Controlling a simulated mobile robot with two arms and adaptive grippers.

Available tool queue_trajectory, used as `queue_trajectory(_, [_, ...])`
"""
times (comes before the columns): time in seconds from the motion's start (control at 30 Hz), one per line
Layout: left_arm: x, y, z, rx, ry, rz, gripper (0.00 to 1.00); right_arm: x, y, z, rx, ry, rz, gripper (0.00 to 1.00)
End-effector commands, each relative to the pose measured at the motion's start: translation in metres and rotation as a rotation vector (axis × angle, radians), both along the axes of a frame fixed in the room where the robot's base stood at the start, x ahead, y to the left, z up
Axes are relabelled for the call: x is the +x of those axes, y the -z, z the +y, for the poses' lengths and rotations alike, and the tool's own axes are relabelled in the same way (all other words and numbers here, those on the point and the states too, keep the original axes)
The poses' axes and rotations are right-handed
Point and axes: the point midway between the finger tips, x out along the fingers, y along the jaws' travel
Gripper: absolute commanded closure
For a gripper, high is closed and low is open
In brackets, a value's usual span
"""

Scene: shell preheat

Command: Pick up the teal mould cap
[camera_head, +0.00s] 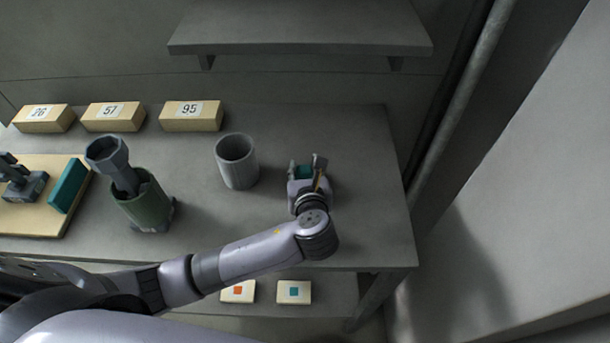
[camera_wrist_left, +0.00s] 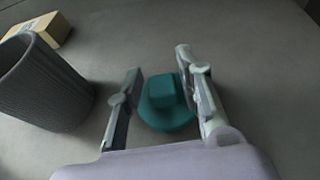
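The teal mould cap (camera_wrist_left: 166,105) is a round disc with a smaller raised block on top. It stands on the grey table. In the head view it shows as a small teal patch (camera_head: 304,172) between the fingers. My left gripper (camera_head: 306,164) is open, one finger on each side of the cap. In the left wrist view the left gripper (camera_wrist_left: 158,82) shows a gap to the cap on the left; on the right the finger is very near, and I cannot tell whether it touches. My right gripper is not in view.
A grey cup (camera_head: 237,163) stands left of the gripper. Further left are a green holder (camera_head: 150,205) with a grey tool and a board (camera_head: 35,222) with a teal block (camera_head: 69,186). Blocks marked 26, 57 and 95 (camera_head: 191,117) line the back. A shelf (camera_head: 300,28) hangs above.

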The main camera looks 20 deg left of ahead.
Motion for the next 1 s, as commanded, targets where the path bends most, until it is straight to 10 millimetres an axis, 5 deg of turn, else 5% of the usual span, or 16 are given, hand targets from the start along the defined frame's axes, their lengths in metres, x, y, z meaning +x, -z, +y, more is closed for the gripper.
queue_trajectory(0.47, [0.000,0.000,0.000,0.000,0.000,0.000,1.00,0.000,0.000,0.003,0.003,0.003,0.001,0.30])
queue_trajectory(1.0, [0.001,-0.017,0.000,-0.002,-0.002,-0.004,1.00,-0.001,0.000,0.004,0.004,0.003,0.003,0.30])
